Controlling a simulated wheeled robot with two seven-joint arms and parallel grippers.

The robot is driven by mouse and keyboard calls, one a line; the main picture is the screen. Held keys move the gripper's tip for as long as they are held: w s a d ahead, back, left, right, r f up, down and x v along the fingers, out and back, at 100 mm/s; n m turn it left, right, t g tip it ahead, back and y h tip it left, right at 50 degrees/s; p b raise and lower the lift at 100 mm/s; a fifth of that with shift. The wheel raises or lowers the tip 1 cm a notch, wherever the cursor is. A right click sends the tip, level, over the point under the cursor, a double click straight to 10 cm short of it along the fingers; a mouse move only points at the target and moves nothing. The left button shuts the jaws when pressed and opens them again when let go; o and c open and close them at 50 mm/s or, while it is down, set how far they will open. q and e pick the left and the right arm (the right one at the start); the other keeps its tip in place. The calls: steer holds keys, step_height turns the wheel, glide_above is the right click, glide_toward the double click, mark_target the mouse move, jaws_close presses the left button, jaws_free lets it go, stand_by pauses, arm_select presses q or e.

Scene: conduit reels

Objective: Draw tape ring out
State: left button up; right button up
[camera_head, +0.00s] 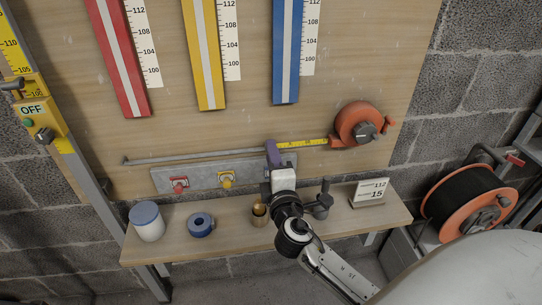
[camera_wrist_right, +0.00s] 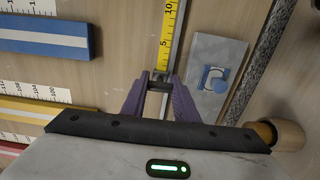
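The orange tape reel (camera_head: 358,122) is mounted on the right of the wooden board. Its yellow tape (camera_head: 303,142) is stretched out leftward, and it also runs up from the fingers in the right wrist view (camera_wrist_right: 170,40). My right gripper (camera_head: 273,150) is at the tape's free end. In the wrist view its purple fingers (camera_wrist_right: 160,80) are closed about the small dark metal tape ring (camera_wrist_right: 160,77), which they partly cover. My left gripper is in neither view.
A grey rail (camera_head: 190,157) runs left of my gripper, above a plate (camera_head: 203,177) with red and yellow knobs. The shelf (camera_head: 230,225) holds a white jar (camera_head: 147,221), blue tape roll (camera_head: 200,224), brass cup (camera_head: 259,215) and number card (camera_head: 369,192). A cable reel (camera_head: 465,203) stands right.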

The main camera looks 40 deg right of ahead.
steer(key=o, duration=0.4)
steer(key=shift+a, duration=0.1)
steer(key=v, duration=1)
steer(key=shift+b, duration=0.45)
steer(key=shift+s, duration=0.1)
